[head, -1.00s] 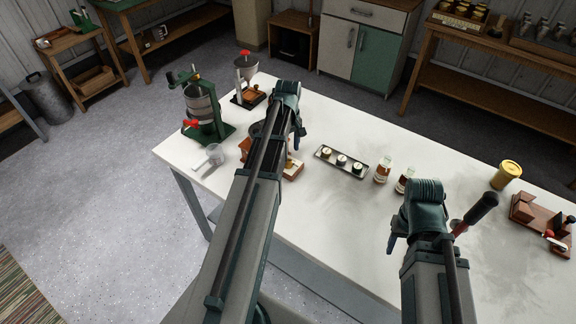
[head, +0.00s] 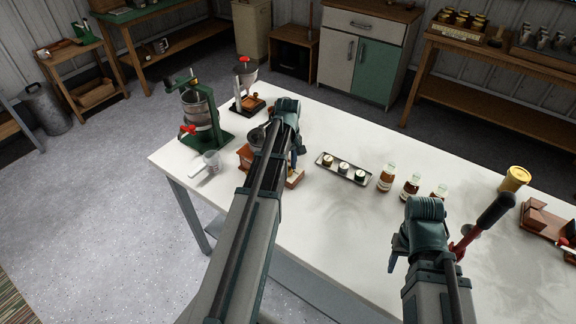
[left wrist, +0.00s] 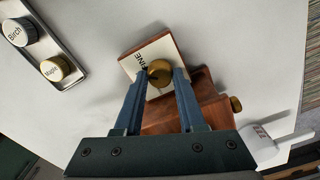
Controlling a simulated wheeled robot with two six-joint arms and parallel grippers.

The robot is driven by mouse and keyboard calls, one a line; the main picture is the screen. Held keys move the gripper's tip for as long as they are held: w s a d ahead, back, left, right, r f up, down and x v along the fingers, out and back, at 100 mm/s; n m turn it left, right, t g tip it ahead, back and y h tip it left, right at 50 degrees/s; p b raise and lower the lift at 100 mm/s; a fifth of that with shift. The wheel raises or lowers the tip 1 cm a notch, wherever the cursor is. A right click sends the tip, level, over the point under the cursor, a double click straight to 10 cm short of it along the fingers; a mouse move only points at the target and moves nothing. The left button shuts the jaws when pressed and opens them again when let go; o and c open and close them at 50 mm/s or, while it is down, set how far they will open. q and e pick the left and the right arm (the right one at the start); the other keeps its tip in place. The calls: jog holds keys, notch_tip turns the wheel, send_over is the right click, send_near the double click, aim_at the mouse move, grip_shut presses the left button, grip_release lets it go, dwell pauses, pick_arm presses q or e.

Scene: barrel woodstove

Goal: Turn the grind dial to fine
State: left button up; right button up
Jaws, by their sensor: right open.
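The grinder is a wooden box (left wrist: 195,105) in the left wrist view. Its cream plate (left wrist: 137,62) bears lettering that reads "INE", partly covered. The round brass dial (left wrist: 159,72) sits on this plate with a dark mark on its face. My left gripper (left wrist: 160,77) has one finger on each side of the dial, very close; I cannot tell whether they press on it. In the head view my left arm hides much of the grinder (head: 295,178). My right gripper (head: 394,260) is open and empty above the table's front part.
On the white table (head: 330,230) are a tray of labelled jars (head: 322,158), several amber bottles (head: 387,177), a yellow tin (head: 515,179) and a black-and-red handle (head: 495,210) beside my right arm.

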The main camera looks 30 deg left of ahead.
aim_at(288, 168)
pick_arm(q)
grip_shut()
jog(key=shift+m, duration=2.4)
jog(key=o, duration=0.8)
grip_release()
jog(key=shift+r, duration=0.1)
notch_tip(288, 168, up, 14)
jog(key=p, duration=1.3)
jog(key=shift+p, duration=0.4)
pick_arm(e)
notch_tip(288, 168, up, 14)
pick_arm(q)
jog(key=shift+f, duration=0.2)
pick_arm(e)
jog(key=shift+f, duration=0.15)
